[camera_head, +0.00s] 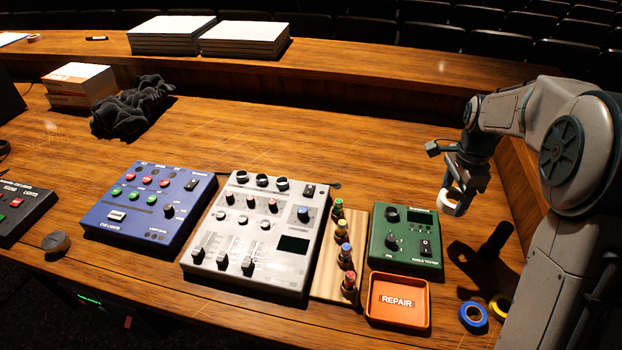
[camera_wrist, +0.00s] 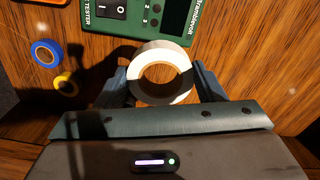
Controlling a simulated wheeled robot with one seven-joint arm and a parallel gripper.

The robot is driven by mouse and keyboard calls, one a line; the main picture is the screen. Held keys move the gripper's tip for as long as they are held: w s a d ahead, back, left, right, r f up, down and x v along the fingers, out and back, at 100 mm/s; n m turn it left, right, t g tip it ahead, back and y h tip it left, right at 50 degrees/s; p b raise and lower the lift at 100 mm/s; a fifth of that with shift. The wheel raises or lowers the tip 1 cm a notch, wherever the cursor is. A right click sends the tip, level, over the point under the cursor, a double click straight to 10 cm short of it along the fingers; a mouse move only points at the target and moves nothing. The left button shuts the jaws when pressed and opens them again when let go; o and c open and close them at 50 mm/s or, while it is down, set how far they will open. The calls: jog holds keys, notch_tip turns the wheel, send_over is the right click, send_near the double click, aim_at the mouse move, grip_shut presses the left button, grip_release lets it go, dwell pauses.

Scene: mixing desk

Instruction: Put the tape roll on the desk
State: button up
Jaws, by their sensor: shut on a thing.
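A white tape roll (camera_wrist: 145,92) is between the two fingers of my gripper (camera_wrist: 160,88) in the wrist view, with its open hole facing the camera. My gripper is shut on it. In the head view the white roll (camera_head: 452,203) hangs under my gripper (camera_head: 458,190), above the right part of the wooden desk (camera_head: 310,135). A shadow of the arm falls on the desk below and to the right. A blue tape roll (camera_head: 473,317) and a yellow tape roll (camera_head: 499,306) lie on the desk at the front right; both also show at the left in the wrist view.
A green tester box (camera_head: 405,262) stands left of my gripper, with an orange REPAIR tray (camera_head: 398,301) in front of it. A wooden strip with several coloured jacks (camera_head: 340,250), a grey mixer (camera_head: 250,232) and a blue panel (camera_head: 148,208) stand further left. Bare desk lies behind the tester.

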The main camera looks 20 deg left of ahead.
jog(key=shift+w+a+r, duration=0.1)
jog(key=shift+w, duration=0.05)
jog(key=p, duration=0.2)
send_over(468, 218)
notch_tip(468, 218, down, 7)
jog(key=shift+r, duration=0.1)
jog(key=shift+f+p, duration=0.45)
jog(key=shift+f, duration=1.65)
jog(key=shift+f, duration=0.1)
jog(key=shift+f, duration=0.15)
jog(key=o, duration=1)
jog(key=shift+c, duration=0.2)
jog(key=shift+r, duration=0.2)
